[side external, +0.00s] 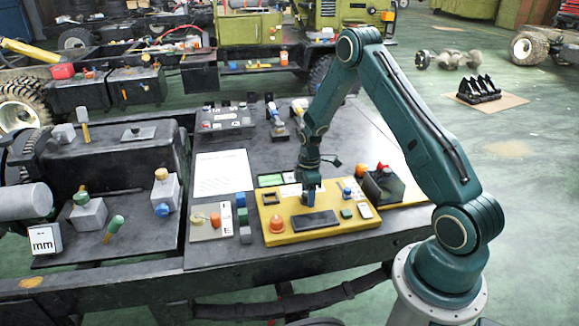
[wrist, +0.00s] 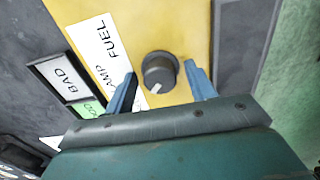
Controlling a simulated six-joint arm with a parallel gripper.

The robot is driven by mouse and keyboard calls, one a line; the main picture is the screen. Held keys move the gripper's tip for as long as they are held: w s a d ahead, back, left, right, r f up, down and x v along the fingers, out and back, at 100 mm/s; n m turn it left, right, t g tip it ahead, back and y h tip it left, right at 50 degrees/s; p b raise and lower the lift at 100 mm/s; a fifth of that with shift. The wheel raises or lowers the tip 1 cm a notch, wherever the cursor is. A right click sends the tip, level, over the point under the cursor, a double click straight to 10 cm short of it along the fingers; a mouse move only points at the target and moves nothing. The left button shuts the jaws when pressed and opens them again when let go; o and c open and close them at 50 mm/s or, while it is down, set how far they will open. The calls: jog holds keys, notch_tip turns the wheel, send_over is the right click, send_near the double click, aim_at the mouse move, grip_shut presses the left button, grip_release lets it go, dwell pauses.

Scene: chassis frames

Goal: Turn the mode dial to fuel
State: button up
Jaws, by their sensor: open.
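The mode dial (wrist: 159,68) is a dark round knob on a yellow panel (wrist: 190,22). Its white pointer mark faces down and slightly left in the wrist view, away from the word FUEL. A white label strip (wrist: 112,42) left of the dial reads FUEL and, partly hidden, AMP; the rest is covered by my gripper. My gripper (wrist: 160,73) is open, with one blue finger on each side of the dial and visible space between. In the side view my gripper (side external: 310,192) points down over the back of the panel (side external: 300,239) and hides the dial.
A BAD card (wrist: 70,80) lies left of the label, with a green card (wrist: 92,108) beside it. On the panel stand an orange button (side external: 277,224) and a black rectangle (side external: 316,221). A white paper sheet (side external: 222,172) lies behind left.

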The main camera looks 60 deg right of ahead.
jog(key=c, duration=1)
jog(key=shift+o, duration=0.2)
jog(key=shift+m, duration=0.5)
jog(key=m, duration=0.3)
jog(key=shift+m, duration=0.3)
jog(key=m, duration=1.3)
jog(key=shift+m, duration=0.3)
